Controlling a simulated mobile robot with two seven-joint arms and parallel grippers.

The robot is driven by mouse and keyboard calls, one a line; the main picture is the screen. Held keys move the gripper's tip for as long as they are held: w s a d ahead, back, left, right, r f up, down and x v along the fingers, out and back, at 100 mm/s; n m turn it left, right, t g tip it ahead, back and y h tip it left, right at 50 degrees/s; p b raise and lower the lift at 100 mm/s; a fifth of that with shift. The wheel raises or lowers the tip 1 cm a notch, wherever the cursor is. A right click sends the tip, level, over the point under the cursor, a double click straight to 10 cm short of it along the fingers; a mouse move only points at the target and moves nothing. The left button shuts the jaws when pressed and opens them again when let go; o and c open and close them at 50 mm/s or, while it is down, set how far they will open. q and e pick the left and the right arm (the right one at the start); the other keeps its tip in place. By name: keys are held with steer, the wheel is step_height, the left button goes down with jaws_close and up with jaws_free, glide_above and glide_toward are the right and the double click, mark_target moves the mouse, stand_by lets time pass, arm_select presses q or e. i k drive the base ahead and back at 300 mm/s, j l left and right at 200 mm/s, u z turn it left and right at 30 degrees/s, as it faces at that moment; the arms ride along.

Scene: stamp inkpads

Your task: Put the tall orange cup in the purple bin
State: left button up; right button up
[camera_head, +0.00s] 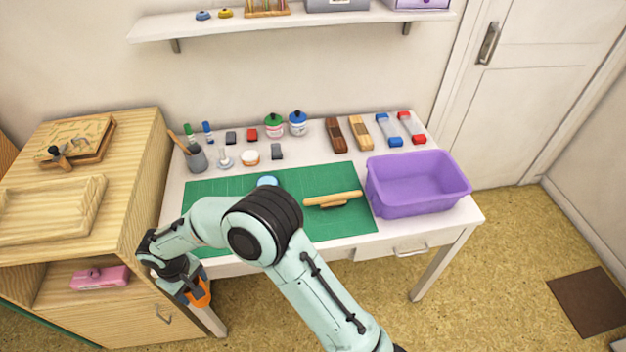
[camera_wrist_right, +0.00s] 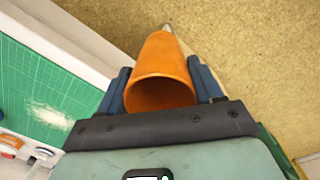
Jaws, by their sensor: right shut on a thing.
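The tall orange cup (camera_head: 199,292) is held by my right gripper (camera_head: 190,288) off the front left of the white table, beside the wooden cabinet. In the right wrist view the orange cup (camera_wrist_right: 161,76) sits between the two fingers of my right gripper (camera_wrist_right: 163,85), with its open mouth toward the camera. The gripper is shut on it. The purple bin (camera_head: 420,207) stands on the right end of the table and looks empty. My left gripper is in neither view.
A green mat (camera_head: 225,190) with a wooden roller (camera_head: 333,199) lies left of the bin. Inkpads, bottles and stamps line the table's back. The wooden cabinet (camera_head: 140,215) with a pink object (camera_head: 99,277) on its shelf is at the left. A wall shelf (camera_head: 300,24) hangs above.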

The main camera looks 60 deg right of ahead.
mark_target(393, 198)
steer(key=k+l, duration=0.55)
steer(key=k+l+z, duration=0.15)
steer(key=z, duration=0.3)
steer(key=k+l+z, duration=0.1)
steer(key=z, duration=0.35)
steer(key=i+l, duration=0.05)
steer(key=l, duration=0.05)
